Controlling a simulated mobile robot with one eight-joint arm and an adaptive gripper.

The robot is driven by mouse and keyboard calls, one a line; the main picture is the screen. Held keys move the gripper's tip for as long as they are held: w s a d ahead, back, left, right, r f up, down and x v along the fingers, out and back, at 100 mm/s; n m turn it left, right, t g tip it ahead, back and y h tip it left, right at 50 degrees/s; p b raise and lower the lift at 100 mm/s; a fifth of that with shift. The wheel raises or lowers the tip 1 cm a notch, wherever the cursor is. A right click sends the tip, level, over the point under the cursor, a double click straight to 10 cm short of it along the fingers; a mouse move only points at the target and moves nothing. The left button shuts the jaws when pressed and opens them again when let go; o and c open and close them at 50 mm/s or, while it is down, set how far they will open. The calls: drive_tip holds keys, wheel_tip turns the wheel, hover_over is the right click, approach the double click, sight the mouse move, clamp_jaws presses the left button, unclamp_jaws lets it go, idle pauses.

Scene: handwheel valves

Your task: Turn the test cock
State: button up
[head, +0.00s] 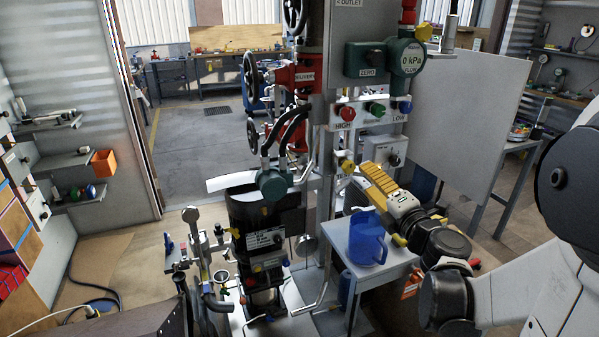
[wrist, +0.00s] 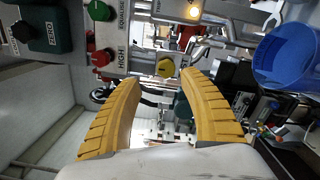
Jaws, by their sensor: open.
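A small yellow knob (head: 347,166) sits on the pipework below the HIGH and LOW knobs, just left of my gripper's tips in the head view. In the wrist view a yellow knob (wrist: 165,67) shows between and beyond my fingertips. I cannot read a label naming it the test cock. My gripper (head: 366,170) has ribbed yellow fingers and points at the pipework. In the wrist view my gripper (wrist: 163,76) is open, with a clear gap and nothing held. I cannot tell whether either finger touches the knob.
A red HIGH knob (head: 346,114), a green knob (head: 375,107) and a blue LOW knob (head: 404,107) sit above. A pressure display (head: 411,58) reads 0 kPa. A blue jug (head: 367,240) stands on a small table below my gripper. A grey panel (head: 470,115) stands behind, to the right.

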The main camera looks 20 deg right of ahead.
sight(351, 169)
drive_tip(key=shift+n+y, duration=0.3)
drive_tip(key=shift+n, duration=0.1)
drive_tip(key=shift+w+a+f, duration=0.1)
drive_tip(key=shift+w+f, duration=0.1)
drive_tip(key=shift+w, duration=1.1)
drive_tip(key=shift+w+a+f, duration=0.1)
drive_tip(key=shift+w+f, duration=0.1)
drive_tip(key=shift+w, duration=1.15)
drive_tip(key=shift+w+a+f, duration=0.1)
drive_tip(key=shift+w+f, duration=0.1)
drive_tip(key=shift+w, duration=1.1)
drive_tip(key=c, duration=0.9)
